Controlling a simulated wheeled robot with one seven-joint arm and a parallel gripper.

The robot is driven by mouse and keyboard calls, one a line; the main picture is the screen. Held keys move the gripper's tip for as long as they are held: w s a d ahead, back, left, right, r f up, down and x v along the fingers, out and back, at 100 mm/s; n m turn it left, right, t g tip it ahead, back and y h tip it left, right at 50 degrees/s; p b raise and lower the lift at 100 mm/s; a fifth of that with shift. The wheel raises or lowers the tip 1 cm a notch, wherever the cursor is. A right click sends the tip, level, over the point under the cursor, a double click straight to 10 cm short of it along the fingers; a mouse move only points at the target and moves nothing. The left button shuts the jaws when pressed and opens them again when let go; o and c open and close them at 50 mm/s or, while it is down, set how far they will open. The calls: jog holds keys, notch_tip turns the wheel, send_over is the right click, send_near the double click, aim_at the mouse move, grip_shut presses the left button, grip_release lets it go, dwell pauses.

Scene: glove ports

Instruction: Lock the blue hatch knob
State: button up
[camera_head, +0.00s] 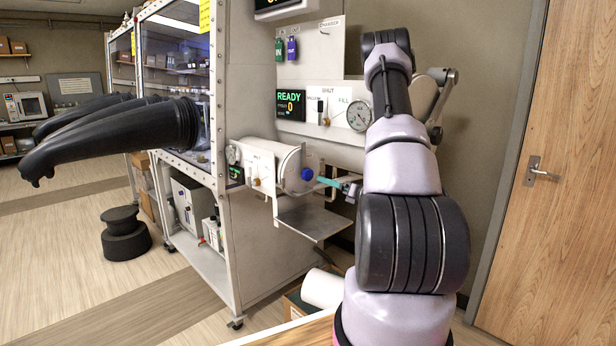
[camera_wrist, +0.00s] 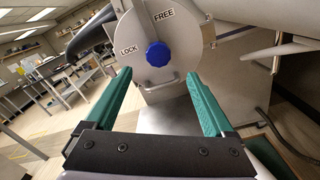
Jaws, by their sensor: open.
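The blue hatch knob (camera_head: 307,174) sits at the centre of a round metal hatch (camera_head: 292,170) on the side of the glove box. In the wrist view the blue knob (camera_wrist: 158,52) is on the hatch face (camera_wrist: 185,35), between the labels LOCK (camera_wrist: 129,50) at its left and FREE (camera_wrist: 163,14) above it. Which label the knob points to I cannot tell. My gripper (camera_wrist: 160,82) is open, its two green fingers apart below the knob. The fingers look empty and do not touch the knob. My gripper (camera_head: 325,182) also shows just right of the knob in the head view.
A metal shelf (camera_head: 312,219) sticks out below the hatch. A control panel (camera_head: 312,108) with a READY display and a gauge (camera_head: 360,115) is above. Black gloves (camera_head: 115,130) stick out at the left. A wooden door (camera_head: 540,190) is at the right.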

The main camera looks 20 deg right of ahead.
aim_at(310, 175)
jog(key=x, duration=1)
jog(key=shift+w+a, duration=0.15)
grip_shut()
